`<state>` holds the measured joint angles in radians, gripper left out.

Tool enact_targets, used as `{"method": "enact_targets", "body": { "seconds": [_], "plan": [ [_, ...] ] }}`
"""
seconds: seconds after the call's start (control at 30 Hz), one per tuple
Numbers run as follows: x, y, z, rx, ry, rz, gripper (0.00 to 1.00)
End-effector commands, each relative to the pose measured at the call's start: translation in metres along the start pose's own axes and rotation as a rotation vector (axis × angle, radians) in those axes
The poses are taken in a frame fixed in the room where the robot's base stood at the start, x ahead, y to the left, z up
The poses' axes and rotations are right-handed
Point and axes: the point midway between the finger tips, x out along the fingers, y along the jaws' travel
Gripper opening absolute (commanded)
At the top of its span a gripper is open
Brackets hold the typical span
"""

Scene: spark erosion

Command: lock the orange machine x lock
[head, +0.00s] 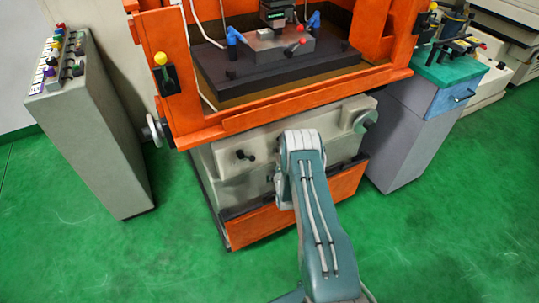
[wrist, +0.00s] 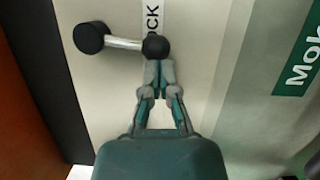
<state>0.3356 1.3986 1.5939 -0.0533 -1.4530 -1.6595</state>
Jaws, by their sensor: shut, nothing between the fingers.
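The orange machine (head: 290,112) stands in the middle of the head view, with its pale lower front behind my arm. In the wrist view a lock lever has a black round hub (wrist: 90,37), a short metal rod (wrist: 124,43) and a black ball knob (wrist: 155,47) at its right end. The rod lies nearly level in that picture. My gripper (wrist: 158,68) is shut and empty, its fingertips right at the lower side of the knob. Whether they touch it I cannot tell. A label ending in "CK" (wrist: 152,18) is partly covered by the knob. In the head view my arm hides the gripper.
A grey control console (head: 90,125) with coloured buttons stands at left. A grey cabinet with a green top (head: 445,70) stands at right. A handwheel (head: 155,130) sticks out at the machine's left side. The green floor in front is clear.

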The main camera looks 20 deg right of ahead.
Motion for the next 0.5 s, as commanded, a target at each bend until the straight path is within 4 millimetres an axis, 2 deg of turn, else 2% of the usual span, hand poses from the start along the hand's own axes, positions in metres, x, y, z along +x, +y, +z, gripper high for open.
{"method": "enact_targets", "body": {
  "seconds": [0.5],
  "plan": [
    [0.011, -0.008, 0.032, -0.465, -0.003, 0.157, 0.00]
  ]
}}
